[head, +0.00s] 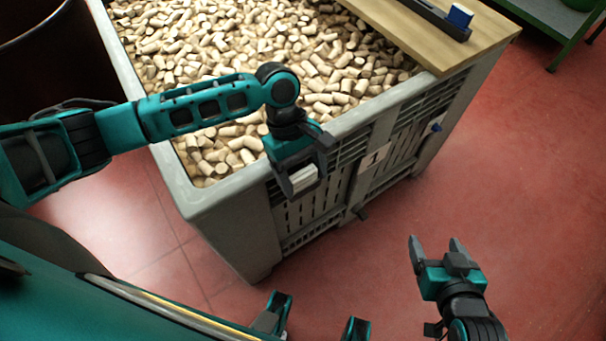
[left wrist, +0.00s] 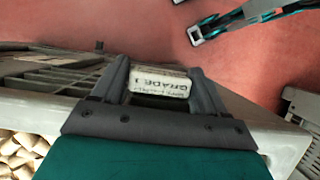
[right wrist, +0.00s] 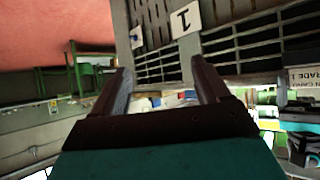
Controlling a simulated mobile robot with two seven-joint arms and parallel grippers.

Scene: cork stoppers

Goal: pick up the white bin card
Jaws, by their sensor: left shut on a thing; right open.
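The white bin card (head: 304,179) is between the fingers of my left gripper (head: 306,176), which is shut on it just outside the bin's near side. In the left wrist view the card (left wrist: 160,82) shows printed text, with "GRADE 1" legible. It also shows at the right edge of the right wrist view (right wrist: 307,80), gripped above my teal left gripper. My right gripper (head: 434,244) is open and empty, low over the red floor to the right of the bin. Its spread fingers show in the right wrist view (right wrist: 162,68).
A large grey bin (head: 230,200) full of cork stoppers (head: 200,45) stands ahead, with slatted sides and a plate marked "1" (head: 376,157). A wooden board (head: 430,35) covers its far right corner, bearing a dark bar and a blue block (head: 460,15).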

